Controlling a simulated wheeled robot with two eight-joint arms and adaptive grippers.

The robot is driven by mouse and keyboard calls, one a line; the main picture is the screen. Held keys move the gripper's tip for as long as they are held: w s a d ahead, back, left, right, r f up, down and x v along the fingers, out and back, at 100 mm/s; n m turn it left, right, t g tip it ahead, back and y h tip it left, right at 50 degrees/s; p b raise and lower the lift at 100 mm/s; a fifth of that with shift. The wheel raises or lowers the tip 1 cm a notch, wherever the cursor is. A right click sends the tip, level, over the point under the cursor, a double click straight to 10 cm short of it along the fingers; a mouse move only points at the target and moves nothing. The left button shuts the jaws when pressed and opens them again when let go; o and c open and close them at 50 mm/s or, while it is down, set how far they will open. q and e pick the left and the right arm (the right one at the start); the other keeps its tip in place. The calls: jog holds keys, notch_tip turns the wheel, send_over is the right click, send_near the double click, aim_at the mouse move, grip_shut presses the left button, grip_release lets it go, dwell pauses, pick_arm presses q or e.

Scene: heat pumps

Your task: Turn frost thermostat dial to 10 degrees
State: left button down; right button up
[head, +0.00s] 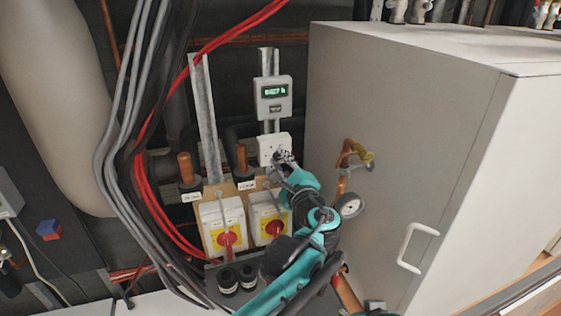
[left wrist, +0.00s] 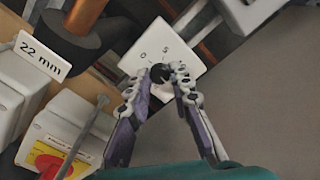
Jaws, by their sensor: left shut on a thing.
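The frost thermostat is a white box (head: 268,143) on a metal rail, below a grey meter with a green display. In the left wrist view its white face (left wrist: 172,42) shows printed marks, with a dark round dial (left wrist: 160,73) on it. My left gripper (head: 284,158) is at the front of the box. In the left wrist view its fingers (left wrist: 160,78) are closed around the dial, one on each side. The fingers hide part of the dial, and I cannot read its setting.
Two red-and-yellow isolator switches (head: 224,230) sit below the thermostat, close to my left arm. A large grey cabinet (head: 400,150) stands to the right, with a pressure gauge (head: 350,206) and brass fitting beside my arm. Cables (head: 125,120) run down on the left.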

pick_arm(q)
jog(key=n+b, duration=0.1)
jog(key=n, duration=0.2)
jog(key=shift+f, duration=0.15)
jog(key=n+b, duration=0.1)
jog(key=n, duration=0.1)
jog(key=shift+n, duration=0.4)
jog(key=n+b, duration=0.2)
jog(key=n, duration=0.3)
jog(key=shift+n, duration=0.4)
jog(key=c, duration=1.3)
grip_release()
jog(key=shift+c, duration=0.2)
jog(key=shift+s, duration=0.1)
jog(key=v, duration=1.2)
